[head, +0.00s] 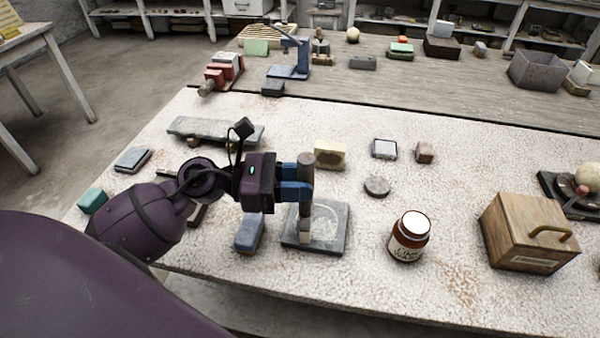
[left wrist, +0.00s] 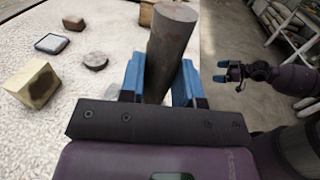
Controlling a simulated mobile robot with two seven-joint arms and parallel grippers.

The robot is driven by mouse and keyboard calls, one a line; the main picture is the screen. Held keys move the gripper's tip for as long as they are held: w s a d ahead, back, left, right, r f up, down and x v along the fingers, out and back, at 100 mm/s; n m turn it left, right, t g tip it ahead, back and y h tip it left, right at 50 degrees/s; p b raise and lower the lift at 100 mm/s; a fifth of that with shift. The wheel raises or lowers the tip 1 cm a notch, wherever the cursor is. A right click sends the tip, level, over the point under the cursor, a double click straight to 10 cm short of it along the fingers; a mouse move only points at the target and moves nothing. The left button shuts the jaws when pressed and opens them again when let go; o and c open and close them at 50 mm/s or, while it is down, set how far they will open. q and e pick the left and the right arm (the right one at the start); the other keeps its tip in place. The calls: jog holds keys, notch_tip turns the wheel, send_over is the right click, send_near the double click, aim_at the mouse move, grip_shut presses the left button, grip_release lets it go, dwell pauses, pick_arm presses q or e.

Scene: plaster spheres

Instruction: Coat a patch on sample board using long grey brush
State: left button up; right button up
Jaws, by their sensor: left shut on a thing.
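My left gripper (head: 297,182) is shut on the long grey brush (head: 305,208), holding it upright by its thick upper part. The brush's grey top (left wrist: 172,40) stands between the blue fingers in the left wrist view. Its pale lower end is over the grey sample board (head: 332,244), at the left part of a lighter round patch (head: 325,219); I cannot tell whether it touches. The board lies flat near the table's front edge. My right gripper (left wrist: 221,71) shows in the left wrist view, open and empty, away from the table.
A blue-grey block (head: 249,233) lies just left of the board. A brown jar with a white lid (head: 409,237) and a wooden box (head: 527,235) stand to the right. A round grey disc (head: 377,186) and a yellowish block (head: 330,156) lie behind. Table between jar and disc is clear.

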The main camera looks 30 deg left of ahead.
pick_arm(q)
jog(key=shift+w+a, duration=0.15)
jog(key=shift+w, duration=0.3)
jog(key=shift+w+a+b, duration=0.15)
jog(key=shift+w+b, duration=0.15)
jog(key=shift+w, duration=0.2)
jog(key=shift+w+a, duration=0.1)
jog(key=shift+w, duration=0.2)
jog(key=shift+r+p, duration=0.4)
jog(key=shift+r, duration=0.35)
jog(key=shift+s, duration=0.2)
pick_arm(e)
jog(key=shift+w+r, duration=0.25)
jog(key=shift+r, duration=0.1)
